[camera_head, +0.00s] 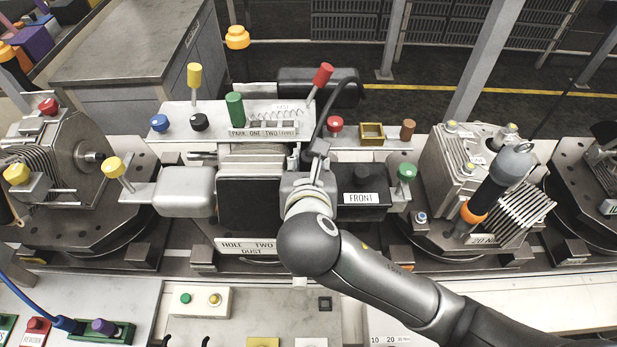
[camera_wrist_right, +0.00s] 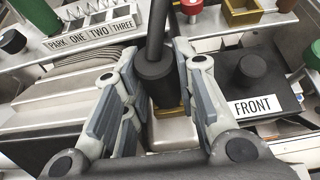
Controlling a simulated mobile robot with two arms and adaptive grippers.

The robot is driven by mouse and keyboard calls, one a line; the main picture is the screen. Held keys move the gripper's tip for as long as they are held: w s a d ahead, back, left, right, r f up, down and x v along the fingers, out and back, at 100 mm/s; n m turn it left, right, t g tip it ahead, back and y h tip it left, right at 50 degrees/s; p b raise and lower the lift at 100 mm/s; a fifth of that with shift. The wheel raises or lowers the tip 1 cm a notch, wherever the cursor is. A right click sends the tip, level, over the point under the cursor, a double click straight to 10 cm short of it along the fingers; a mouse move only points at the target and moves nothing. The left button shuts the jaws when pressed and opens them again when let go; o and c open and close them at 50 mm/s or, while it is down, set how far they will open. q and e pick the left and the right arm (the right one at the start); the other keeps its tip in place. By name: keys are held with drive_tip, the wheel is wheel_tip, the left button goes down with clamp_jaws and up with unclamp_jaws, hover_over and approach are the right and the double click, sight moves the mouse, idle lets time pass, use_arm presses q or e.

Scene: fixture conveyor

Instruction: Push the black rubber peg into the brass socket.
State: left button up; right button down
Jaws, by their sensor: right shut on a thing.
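My right gripper (camera_head: 312,168) reaches over the middle of the fixture. In the right wrist view its two fingers (camera_wrist_right: 157,68) stand on either side of a black cylindrical peg (camera_wrist_right: 155,84), shut on it. A black cable rises from the peg's top. Brass-coloured metal (camera_wrist_right: 172,110) shows just under the peg, above a grey metal block; whether this is the socket, and how deep the peg sits, is hidden. A square brass-rimmed opening (camera_head: 371,131) lies on the panel behind, to the right; it also shows in the right wrist view (camera_wrist_right: 243,11). My left gripper is not in view.
A black box labelled FRONT (camera_head: 361,199) stands right of the gripper. A red lever (camera_head: 321,78) and a green knob (camera_head: 235,109) rise behind. The cable (camera_head: 325,112) arcs up behind the gripper. A slotted plate (camera_head: 275,120) lies at the back left.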

drive_tip(key=shift+s+f, duration=0.1)
drive_tip(key=shift+f, duration=0.3)
drive_tip(key=c, duration=1.3)
unclamp_jaws()
drive_tip(key=shift+o, duration=1.1)
drive_tip(key=shift+d, duration=0.1)
drive_tip(key=shift+d+r, duration=0.1)
drive_tip(key=shift+d, duration=0.05)
drive_tip(key=shift+r, duration=0.1)
